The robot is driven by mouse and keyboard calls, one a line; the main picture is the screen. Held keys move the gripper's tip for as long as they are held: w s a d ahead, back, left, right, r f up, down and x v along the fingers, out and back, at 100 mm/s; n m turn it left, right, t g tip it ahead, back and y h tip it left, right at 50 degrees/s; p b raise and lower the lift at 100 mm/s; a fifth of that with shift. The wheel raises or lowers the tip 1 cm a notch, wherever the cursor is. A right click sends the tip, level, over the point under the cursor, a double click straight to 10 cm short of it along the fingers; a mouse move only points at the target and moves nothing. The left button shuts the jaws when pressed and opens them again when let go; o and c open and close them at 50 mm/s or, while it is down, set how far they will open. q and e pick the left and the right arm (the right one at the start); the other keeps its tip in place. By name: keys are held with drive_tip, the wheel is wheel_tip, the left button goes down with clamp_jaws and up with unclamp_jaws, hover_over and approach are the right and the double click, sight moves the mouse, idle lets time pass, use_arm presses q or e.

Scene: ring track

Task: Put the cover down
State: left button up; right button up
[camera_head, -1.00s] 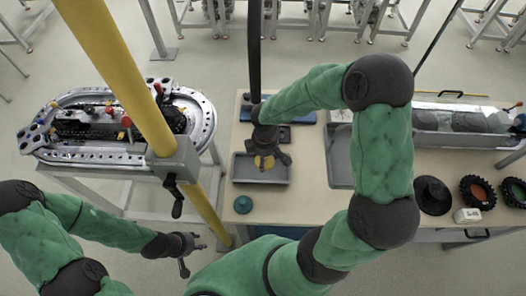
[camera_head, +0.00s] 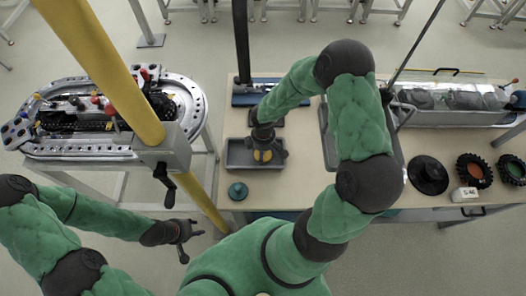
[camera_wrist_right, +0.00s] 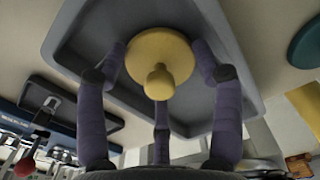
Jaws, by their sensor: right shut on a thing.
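The cover is a round yellow disc with a knob (camera_wrist_right: 158,66). My right gripper (camera_head: 266,154) is shut on it, with its three dark fingers around the disc's edge in the right wrist view. The cover also shows as a small yellow patch between the fingers in the head view (camera_head: 262,156). Gripper and cover are over the grey tray (camera_head: 234,160) on the table; I cannot tell whether the cover touches the tray floor. My left gripper (camera_head: 187,240) is off the table at lower left, its fingers spread and empty.
A teal round lid (camera_head: 237,190) lies in front of the tray. A dark pole (camera_head: 241,45) stands behind. A black disc (camera_head: 428,174) and black toothed rings (camera_head: 474,170) lie at right. The ring track (camera_head: 100,150) and a yellow post (camera_head: 95,60) are at left.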

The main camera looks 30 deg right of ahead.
drive_tip(key=shift+f, duration=0.15)
drive_tip(key=o, duration=0.9)
drive_tip(key=shift+c, duration=0.2)
drive_tip(key=shift+r, duration=0.2)
drive_tip(key=shift+r, duration=0.35)
wheel_tip(320, 180, up, 11)
drive_tip(key=p, duration=0.3)
drive_tip(key=shift+r, duration=0.15)
